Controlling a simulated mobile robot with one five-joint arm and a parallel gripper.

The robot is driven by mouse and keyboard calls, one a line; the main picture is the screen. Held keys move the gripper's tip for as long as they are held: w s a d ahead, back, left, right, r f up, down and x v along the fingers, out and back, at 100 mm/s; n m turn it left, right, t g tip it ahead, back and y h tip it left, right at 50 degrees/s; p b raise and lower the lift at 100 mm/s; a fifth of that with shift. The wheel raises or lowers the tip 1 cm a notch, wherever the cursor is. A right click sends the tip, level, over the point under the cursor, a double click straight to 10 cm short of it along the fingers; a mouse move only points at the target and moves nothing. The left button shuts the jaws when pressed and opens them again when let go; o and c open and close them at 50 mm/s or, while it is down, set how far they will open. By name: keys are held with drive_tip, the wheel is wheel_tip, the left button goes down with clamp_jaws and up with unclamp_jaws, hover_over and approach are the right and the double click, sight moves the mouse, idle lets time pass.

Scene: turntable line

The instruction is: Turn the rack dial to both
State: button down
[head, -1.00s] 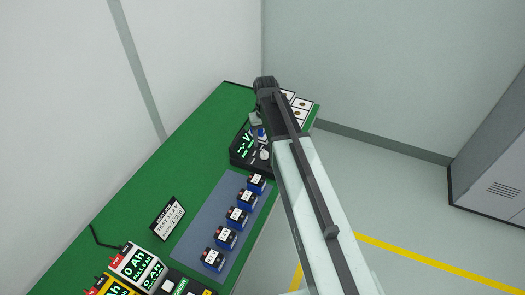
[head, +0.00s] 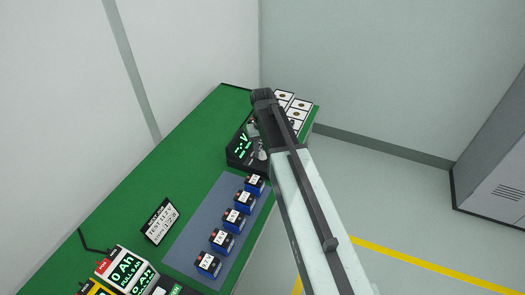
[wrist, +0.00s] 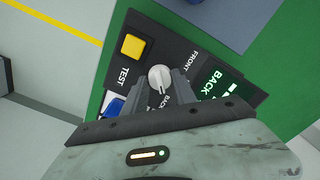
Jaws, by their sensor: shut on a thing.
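The rack dial (wrist: 160,78) is a round white knob on a black panel, between the words FRONT and BACK in the wrist view. My gripper (wrist: 168,84) is shut on it, with a grey finger at either side. The knob's exact pointing direction is hard to tell. A green-lit display (wrist: 214,86) beside it reads BACK, partly hidden by my gripper. In the head view the black panel (head: 236,160) stands at the green bench's right edge, with my arm over part of it.
A yellow TEST button (wrist: 132,47) and a blue-and-white item (wrist: 114,106) sit near the dial. Several blue batteries (head: 233,219) line a grey mat (head: 207,206). White cards (head: 297,104) lie beyond the panel. A small sign (head: 160,222) stands on the bench.

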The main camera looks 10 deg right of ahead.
drive_tip(key=n, duration=0.5)
drive_tip(key=shift+n, duration=2.4)
drive_tip(key=c, duration=1)
unclamp_jaws()
